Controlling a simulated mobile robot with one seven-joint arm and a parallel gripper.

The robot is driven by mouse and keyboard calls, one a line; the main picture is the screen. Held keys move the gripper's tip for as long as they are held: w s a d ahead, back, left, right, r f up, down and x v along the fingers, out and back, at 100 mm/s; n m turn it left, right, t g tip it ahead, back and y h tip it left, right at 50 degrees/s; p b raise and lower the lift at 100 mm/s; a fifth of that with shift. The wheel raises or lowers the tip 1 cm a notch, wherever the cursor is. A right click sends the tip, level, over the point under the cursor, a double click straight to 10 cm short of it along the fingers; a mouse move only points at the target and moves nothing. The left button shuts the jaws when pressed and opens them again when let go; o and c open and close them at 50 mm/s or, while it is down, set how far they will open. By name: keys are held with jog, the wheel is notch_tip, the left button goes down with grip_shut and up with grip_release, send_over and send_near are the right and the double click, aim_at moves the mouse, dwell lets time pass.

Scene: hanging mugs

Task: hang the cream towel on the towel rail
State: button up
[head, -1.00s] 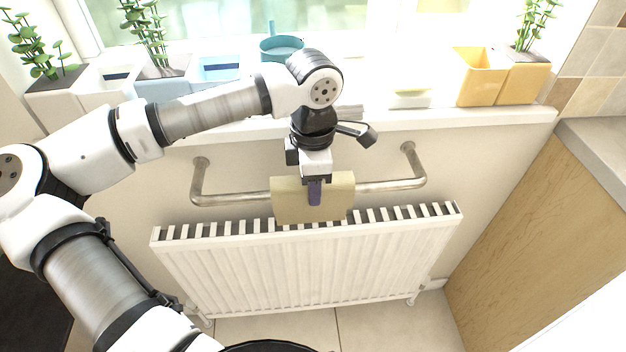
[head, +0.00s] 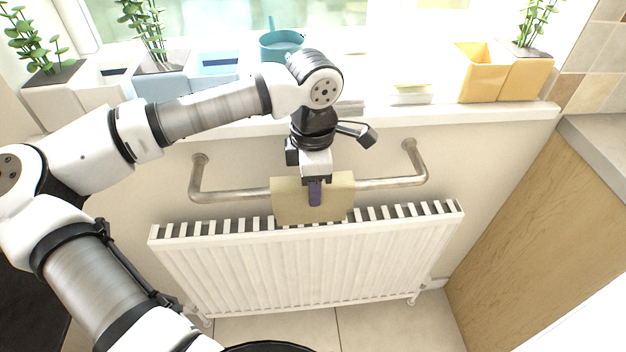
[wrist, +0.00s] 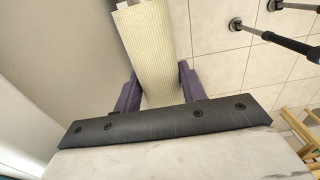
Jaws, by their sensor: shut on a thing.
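The cream towel (head: 290,205) hangs as a flat panel in front of the middle of the towel rail (head: 393,183) in the head view. It hides that part of the rail, so I cannot tell whether it is over the bar or only in front of it. My gripper (head: 315,195) points down and is shut on the towel, with a purple finger against its front face. In the wrist view, the ribbed cream towel (wrist: 148,45) runs between the two purple fingers of my gripper (wrist: 160,90).
A white radiator (head: 310,270) stands just below the rail. Above is a sill with a teal pot (head: 282,46), yellow planters (head: 480,75), other planters and a small stack (head: 411,94). A wooden cabinet (head: 545,235) stands to the right.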

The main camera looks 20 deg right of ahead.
jog(key=shift+f+b, duration=0.35)
jog(key=shift+f, duration=0.05)
jog(key=o, duration=1.1)
